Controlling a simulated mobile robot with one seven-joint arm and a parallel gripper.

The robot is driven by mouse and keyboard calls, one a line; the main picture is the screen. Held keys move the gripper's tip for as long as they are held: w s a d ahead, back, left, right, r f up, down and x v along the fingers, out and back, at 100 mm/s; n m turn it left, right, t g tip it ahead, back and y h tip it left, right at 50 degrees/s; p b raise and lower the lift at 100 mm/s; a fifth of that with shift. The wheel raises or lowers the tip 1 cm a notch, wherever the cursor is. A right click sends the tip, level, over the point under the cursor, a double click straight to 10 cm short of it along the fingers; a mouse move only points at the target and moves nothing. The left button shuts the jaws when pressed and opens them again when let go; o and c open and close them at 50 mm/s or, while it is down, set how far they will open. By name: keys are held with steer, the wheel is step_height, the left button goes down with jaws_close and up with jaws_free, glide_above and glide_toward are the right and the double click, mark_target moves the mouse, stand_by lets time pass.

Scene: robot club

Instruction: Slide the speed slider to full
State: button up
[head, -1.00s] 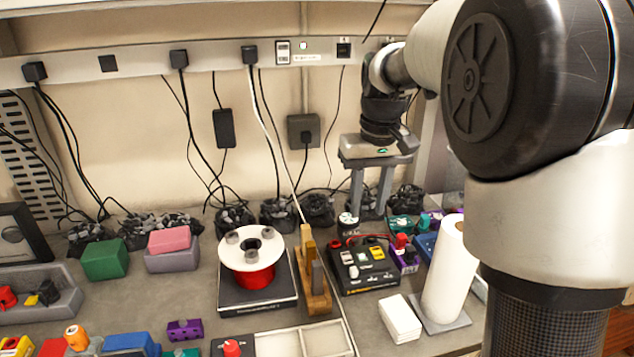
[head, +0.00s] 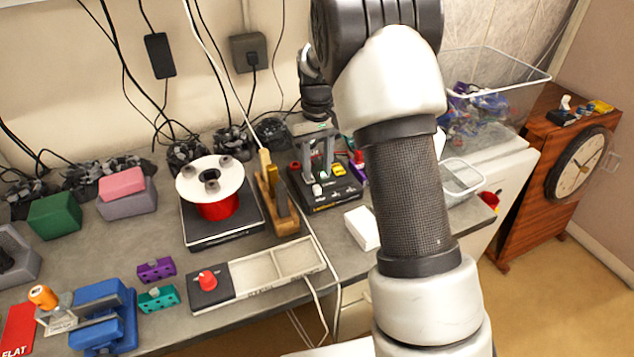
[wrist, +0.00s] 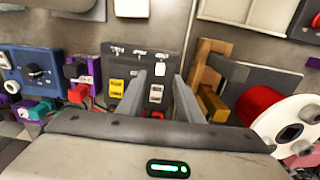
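A black control box (head: 338,196) stands on the bench right of centre. It bears a yellow switch (head: 339,170), a white cap (head: 317,190) and other small controls. In the wrist view the box (wrist: 172,62) shows yellow (wrist: 116,87) and white (wrist: 156,92) switches and several short slots along its far edge. Which control is the speed slider I cannot tell. My gripper (head: 318,176) points down over the box with its fingers apart. In the wrist view my gripper (wrist: 158,76) has nothing visible held between its fingers. Whether a fingertip touches the box is unclear.
A wooden rack (head: 278,212) stands close left of the box, with a red spool (head: 217,207) beyond it. A white block (head: 362,228) lies in front. In the wrist view a purple block (wrist: 87,77) and a blue box (wrist: 38,66) sit left of it.

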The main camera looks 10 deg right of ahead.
mark_target(317, 187)
steer(key=shift+f, duration=2.75)
jaws_close()
